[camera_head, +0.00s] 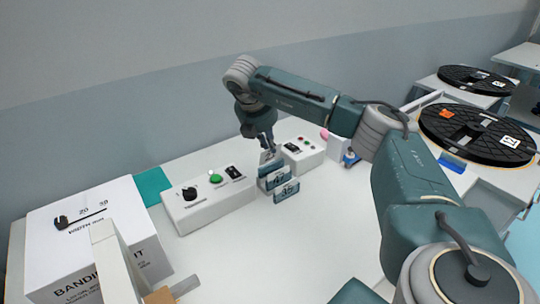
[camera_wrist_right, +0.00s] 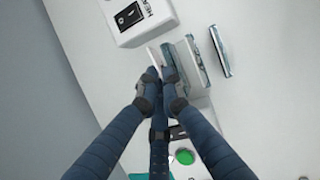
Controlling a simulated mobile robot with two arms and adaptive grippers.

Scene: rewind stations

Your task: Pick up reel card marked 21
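Several small grey-blue reel cards stand in a row on the white table. The front card (camera_head: 287,191) and the one behind it (camera_head: 277,178) carry dark numbers, too small to read surely. The rearmost card (camera_head: 267,158) is right under my right gripper (camera_head: 266,142), its number unreadable. In the right wrist view the fingertips of this gripper (camera_wrist_right: 161,76) are close together on either side of a thin pale card (camera_wrist_right: 155,60). Whether they press on it is unclear. Other cards (camera_wrist_right: 195,60) stand beside it to the right. My left gripper is not in view.
A white control box (camera_head: 208,200) with a green button stands left of the cards. Another control box (camera_head: 303,153) is behind them to the right. A large white box (camera_head: 85,240) fills the left. Black reels (camera_head: 478,133) lie at the right.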

